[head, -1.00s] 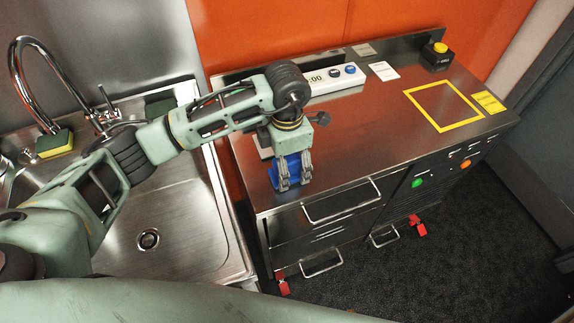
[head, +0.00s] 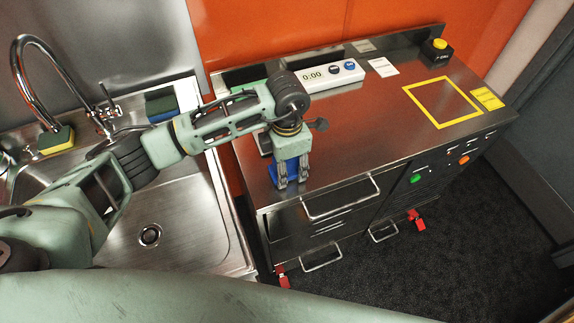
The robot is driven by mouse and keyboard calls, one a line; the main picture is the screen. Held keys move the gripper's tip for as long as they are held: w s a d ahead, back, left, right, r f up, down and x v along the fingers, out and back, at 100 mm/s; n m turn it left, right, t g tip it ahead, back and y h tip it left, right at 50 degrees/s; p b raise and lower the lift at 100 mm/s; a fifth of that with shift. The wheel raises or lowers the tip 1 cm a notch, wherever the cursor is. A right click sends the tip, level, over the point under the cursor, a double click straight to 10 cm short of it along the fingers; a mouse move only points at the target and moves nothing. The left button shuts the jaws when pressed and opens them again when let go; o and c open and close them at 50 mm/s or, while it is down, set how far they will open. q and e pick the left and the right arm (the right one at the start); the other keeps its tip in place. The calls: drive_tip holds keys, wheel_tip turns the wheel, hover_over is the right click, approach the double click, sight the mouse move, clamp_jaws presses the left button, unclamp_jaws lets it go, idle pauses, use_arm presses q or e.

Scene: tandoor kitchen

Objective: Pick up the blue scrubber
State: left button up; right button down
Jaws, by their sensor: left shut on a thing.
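My left gripper (head: 293,184) reaches over the left front part of the steel counter (head: 340,140) and points down. Its fingers are shut on a blue block, the blue scrubber (head: 291,169), which shows between and beside them. The fingers hide part of the scrubber. I cannot tell whether it touches the counter top or is just above it. My right gripper is not in view.
A white timer (head: 332,75), a yellow square outline (head: 443,103) and a yellow-topped button box (head: 437,50) are on the counter. A blue sponge-like block (head: 160,107) and a green-yellow sponge (head: 57,141) lie by the sink (head: 190,225).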

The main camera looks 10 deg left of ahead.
use_arm(q)
drive_tip(key=shift+r, duration=0.15)
drive_tip(key=shift+c, duration=0.4)
drive_tip(key=shift+w+r, duration=0.1)
drive_tip(key=shift+r, duration=0.05)
wheel_tip(320, 180, up, 4)
drive_tip(key=shift+f+b, duration=0.2)
drive_tip(key=shift+b, duration=0.95)
drive_tip(key=w+d+r+b, duration=0.4)
drive_tip(key=w+d+r, duration=0.2)
drive_tip(key=d, duration=0.3)
drive_tip(key=shift+w+d+r, duration=0.15)
drive_tip(key=shift+d+r, duration=0.25)
drive_tip(key=shift+r, duration=0.05)
